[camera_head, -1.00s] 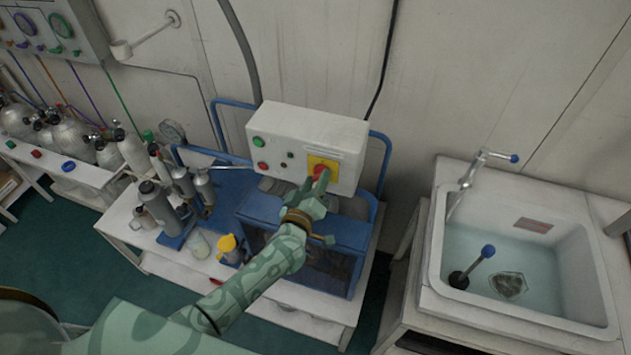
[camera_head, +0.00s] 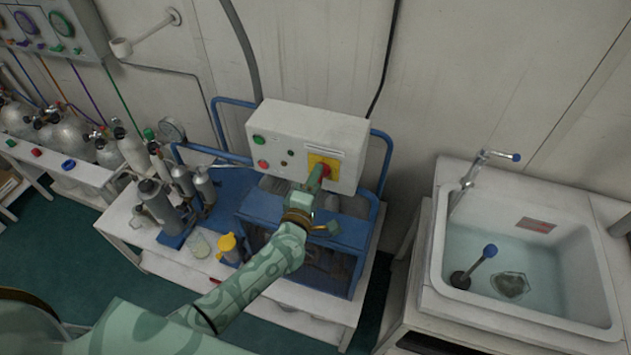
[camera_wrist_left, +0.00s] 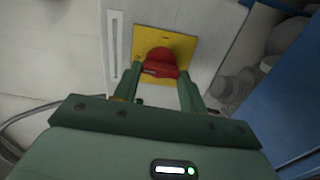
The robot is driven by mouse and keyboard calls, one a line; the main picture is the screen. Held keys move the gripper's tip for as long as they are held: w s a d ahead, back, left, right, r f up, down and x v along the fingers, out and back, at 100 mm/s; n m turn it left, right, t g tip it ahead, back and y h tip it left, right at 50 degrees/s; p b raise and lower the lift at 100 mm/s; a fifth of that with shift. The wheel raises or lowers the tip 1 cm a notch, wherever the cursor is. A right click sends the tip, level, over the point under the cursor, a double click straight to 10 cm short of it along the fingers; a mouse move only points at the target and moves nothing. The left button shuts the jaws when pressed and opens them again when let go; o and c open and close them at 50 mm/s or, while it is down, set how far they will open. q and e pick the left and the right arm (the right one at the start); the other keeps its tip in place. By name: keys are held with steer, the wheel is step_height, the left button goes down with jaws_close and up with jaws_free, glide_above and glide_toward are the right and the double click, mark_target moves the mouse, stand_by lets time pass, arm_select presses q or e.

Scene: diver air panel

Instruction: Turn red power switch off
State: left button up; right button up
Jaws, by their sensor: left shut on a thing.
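The red power switch (camera_wrist_left: 160,62) is a rotary knob on a yellow square plate (camera_wrist_left: 178,44) in the left wrist view. In the head view the yellow plate (camera_head: 331,160) is at the right side of the white control box's front, and my gripper partly hides the knob (camera_head: 326,170). My left gripper (camera_wrist_left: 158,78) is shut on the red knob, one finger on each side of it. In the head view the left gripper (camera_head: 318,178) reaches up to the box from below. My right gripper is not in view.
The white control box (camera_head: 290,128) also carries a green button (camera_head: 259,140) and a red button (camera_head: 262,163). A blue frame (camera_head: 385,165) surrounds it. Cylinders and a yellow-topped jar (camera_head: 228,245) stand to the left. A sink (camera_head: 520,265) is at the right.

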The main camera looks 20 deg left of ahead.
arm_select(q)
steer(key=shift+f+n, duration=0.1)
steer(key=shift+n, duration=0.2)
steer(key=o, duration=1)
steer(key=s, duration=1.6)
steer(key=shift+s+a, duration=0.2)
steer(key=shift+a, duration=0.1)
